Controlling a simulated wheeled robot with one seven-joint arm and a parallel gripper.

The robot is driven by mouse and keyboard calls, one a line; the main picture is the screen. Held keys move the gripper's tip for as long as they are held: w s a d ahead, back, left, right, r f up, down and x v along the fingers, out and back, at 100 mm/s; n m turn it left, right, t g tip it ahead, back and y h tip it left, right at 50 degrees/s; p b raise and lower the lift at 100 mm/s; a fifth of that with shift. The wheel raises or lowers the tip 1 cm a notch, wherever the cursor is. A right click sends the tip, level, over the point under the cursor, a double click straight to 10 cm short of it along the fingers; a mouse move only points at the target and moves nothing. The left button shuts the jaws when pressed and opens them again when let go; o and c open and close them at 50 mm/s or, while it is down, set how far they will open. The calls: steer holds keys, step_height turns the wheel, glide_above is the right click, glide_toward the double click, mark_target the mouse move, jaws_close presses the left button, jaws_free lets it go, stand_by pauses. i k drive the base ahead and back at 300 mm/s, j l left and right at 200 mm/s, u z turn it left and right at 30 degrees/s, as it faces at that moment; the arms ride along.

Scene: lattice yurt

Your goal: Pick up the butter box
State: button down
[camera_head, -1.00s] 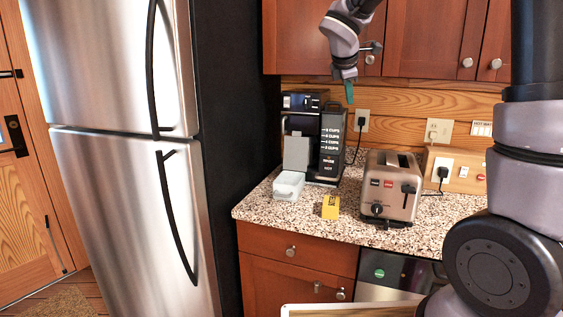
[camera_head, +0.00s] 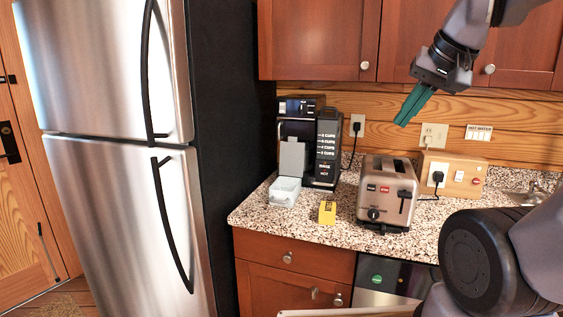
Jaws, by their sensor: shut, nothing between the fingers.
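A small yellow box (camera_head: 327,211), which I take for the butter box, stands upright on the speckled countertop near its front edge. It is between a white translucent container and the toaster. My gripper (camera_head: 404,117) is high above the counter, in front of the wood wall and upper cabinets. Its green fingers point down and left, and they are shut and empty. The gripper is up and to the right of the yellow box, well apart from it.
The toaster (camera_head: 388,193) stands just right of the box. The white container (camera_head: 284,190) and black coffee maker (camera_head: 311,142) stand to its left and behind. The fridge (camera_head: 115,160) is at left. Upper cabinets (camera_head: 425,45) hang behind my gripper. Bare counter (camera_head: 290,222) lies in front.

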mark_target(327, 210)
steer(key=i+j, duration=0.25)
steer(key=i+j+z, duration=0.1)
steer(key=i+j, duration=0.15)
steer(key=j, duration=0.15)
steer(key=i+j, duration=0.2)
steer(key=j, duration=0.15)
steer(key=z, duration=0.05)
